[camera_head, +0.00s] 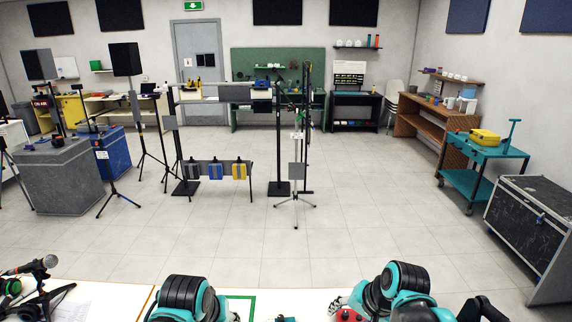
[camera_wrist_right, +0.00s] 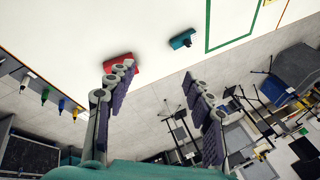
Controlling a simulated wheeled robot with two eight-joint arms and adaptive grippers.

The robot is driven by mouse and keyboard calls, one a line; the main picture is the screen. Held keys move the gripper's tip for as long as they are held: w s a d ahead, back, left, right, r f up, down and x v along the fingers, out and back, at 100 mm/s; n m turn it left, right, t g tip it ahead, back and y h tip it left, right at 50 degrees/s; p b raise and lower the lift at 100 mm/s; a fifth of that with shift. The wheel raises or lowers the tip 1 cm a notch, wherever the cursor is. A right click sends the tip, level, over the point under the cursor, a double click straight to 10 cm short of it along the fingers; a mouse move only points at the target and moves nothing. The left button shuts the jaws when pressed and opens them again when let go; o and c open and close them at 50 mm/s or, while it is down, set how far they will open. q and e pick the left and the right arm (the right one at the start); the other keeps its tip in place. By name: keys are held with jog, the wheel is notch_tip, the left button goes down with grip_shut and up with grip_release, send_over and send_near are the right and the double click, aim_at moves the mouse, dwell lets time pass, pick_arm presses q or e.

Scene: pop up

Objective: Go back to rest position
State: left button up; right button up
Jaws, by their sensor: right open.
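My right gripper (camera_wrist_right: 160,80) is open and empty in the right wrist view, its two jointed fingers spread wide. Its left finger overlaps a red object (camera_wrist_right: 122,60) on the white table (camera_wrist_right: 110,25); I cannot tell if they touch. A small teal block (camera_wrist_right: 181,40) lies on the table beyond the fingers. In the head view, the teal and black links of both my arms show at the bottom edge. The red object (camera_head: 348,315) shows there beside my right arm. My left gripper is not clearly visible below the left arm's links.
A green outline (camera_head: 240,297) marks the table top. A microphone (camera_head: 38,265) stands at the table's left. Beyond the table lies open tiled floor (camera_head: 340,230). A teal cart (camera_head: 480,165) and a black case (camera_head: 530,220) stand at the right; stands and a grey counter (camera_head: 60,180) are at the left.

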pick_arm(q)
jog(key=s+a+f+m+t, duration=0.1)
jog(key=s+a+f+t, duration=0.1)
jog(key=s, duration=0.7)
notch_tip(320, 180, down, 2)
jog(key=shift+s+a+f+m, duration=0.1)
jog(key=shift+s+a+m, duration=0.1)
jog(key=shift+a+m, duration=0.25)
pick_arm(e)
jog(key=s+d+f+n+t+h, duration=0.1)
jog(key=s+n, duration=0.2)
jog(key=s, duration=0.3)
jog(key=s+d+f+n+t+h, duration=0.1)
jog(key=s+d+f+n, duration=0.1)
jog(key=s, duration=0.3)
jog(key=shift+s+d+n+t+h, duration=0.15)
jog(key=shift+s+n+t+h, duration=0.25)
jog(key=shift+n, duration=0.1)
